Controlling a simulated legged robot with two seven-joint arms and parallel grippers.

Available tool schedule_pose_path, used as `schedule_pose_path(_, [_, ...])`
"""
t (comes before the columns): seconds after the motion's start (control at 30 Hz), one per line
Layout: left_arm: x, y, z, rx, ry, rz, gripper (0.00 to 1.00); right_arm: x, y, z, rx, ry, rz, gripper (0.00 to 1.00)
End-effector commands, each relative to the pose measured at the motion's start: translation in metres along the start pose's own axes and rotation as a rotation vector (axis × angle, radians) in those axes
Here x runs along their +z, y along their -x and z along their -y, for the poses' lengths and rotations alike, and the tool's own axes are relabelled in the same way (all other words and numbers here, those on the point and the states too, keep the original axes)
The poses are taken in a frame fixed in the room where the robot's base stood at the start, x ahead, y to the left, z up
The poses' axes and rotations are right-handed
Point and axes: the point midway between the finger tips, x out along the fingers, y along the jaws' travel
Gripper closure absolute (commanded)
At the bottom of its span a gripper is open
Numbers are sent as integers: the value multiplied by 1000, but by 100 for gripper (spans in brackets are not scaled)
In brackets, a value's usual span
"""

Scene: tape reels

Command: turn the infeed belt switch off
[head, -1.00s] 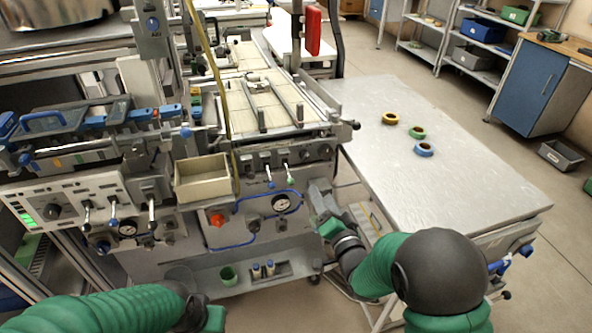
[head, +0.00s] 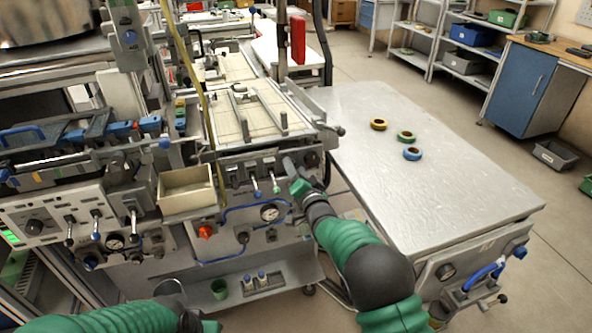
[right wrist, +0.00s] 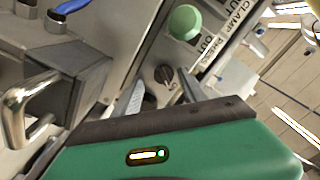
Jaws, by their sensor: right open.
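A small black rotary switch (right wrist: 165,75) with a pale pointer mark sits on the grey machine panel in the right wrist view. It lies just beyond my right gripper (right wrist: 160,97), whose two fingers stand apart with nothing between them. I cannot read a label naming it the infeed belt switch. In the head view my right gripper (head: 289,164) is at the machine's front panel, beside a dark knob (head: 311,159). Contact with the panel cannot be told. My left gripper (head: 208,326) shows only partly at the bottom edge; its fingers cannot be made out.
A green button (right wrist: 185,22) and a metal handle (right wrist: 18,115) flank the switch. The steel table (head: 440,190) at right carries several tape reels.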

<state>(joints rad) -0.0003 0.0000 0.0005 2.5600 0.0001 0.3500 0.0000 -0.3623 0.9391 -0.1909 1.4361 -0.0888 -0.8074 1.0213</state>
Motion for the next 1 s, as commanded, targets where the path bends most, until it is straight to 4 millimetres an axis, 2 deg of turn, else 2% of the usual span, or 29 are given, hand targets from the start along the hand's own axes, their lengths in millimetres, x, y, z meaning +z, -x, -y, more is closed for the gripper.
schedule_pose_path(0.07, [0, 0, 0, 0, 0, 0, 100, 1, 0, 1, -1, 0, 0, 52])
schedule_pose_path(0.43, [0, 0, 0, 0, 1, 0, 100, -1, 0, 1, -3, -1, -1, 100])
schedule_pose_path(0.77, [0, -1, 0, 0, 1, 0, 100, -2, 1, 0, -1, 9, -4, 100])
schedule_pose_path(1.0, [1, -5, 0, 0, 1, 0, 100, -3, 1, -1, -1, 90, -7, 100])
